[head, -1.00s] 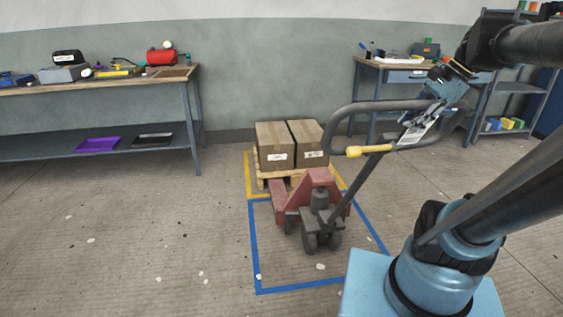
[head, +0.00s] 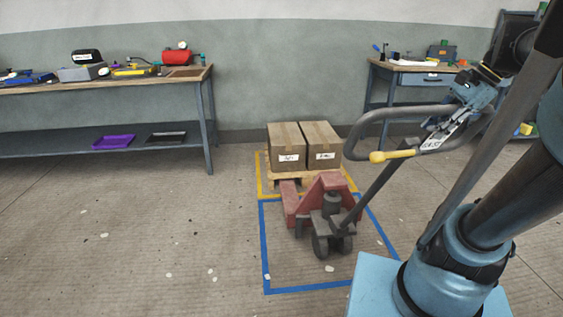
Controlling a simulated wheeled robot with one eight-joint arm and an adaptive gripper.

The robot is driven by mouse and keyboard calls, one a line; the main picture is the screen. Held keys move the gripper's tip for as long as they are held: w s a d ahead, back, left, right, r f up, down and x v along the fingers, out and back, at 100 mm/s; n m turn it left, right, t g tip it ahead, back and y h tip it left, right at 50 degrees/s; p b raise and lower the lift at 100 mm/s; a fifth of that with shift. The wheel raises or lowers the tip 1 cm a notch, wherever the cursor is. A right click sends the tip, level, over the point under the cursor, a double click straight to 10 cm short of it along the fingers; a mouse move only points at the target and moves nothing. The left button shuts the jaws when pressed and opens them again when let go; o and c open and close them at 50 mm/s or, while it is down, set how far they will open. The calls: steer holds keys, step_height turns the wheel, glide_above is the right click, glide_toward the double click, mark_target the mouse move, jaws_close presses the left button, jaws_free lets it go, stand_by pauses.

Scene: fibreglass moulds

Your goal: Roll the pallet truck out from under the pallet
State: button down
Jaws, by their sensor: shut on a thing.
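The red pallet truck (head: 325,192) stands in front of the wooden pallet (head: 294,176), its dark steering wheels (head: 322,246) inside the blue floor outline. A red fork (head: 290,203) reaches back towards the pallet; its far end is hidden, so I cannot tell how far under it goes. Two cardboard boxes (head: 287,145) sit on the pallet. The truck's handle (head: 378,118) is a dark loop with a yellow lever (head: 390,156), tilted up to the right. My gripper (head: 440,130) is shut on the right part of this loop.
A yellow outline (head: 260,180) surrounds the pallet and a blue outline (head: 265,255) lies in front. A long workbench (head: 110,84) stands left, a smaller bench (head: 415,70) at back right. Floor left of the outlines is clear apart from small flecks.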

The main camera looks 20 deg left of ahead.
steer(key=shift+s+d+f, duration=0.1)
steer(key=shift+s, duration=0.15)
stand_by(0.7)
steer(key=shift+f, duration=0.1)
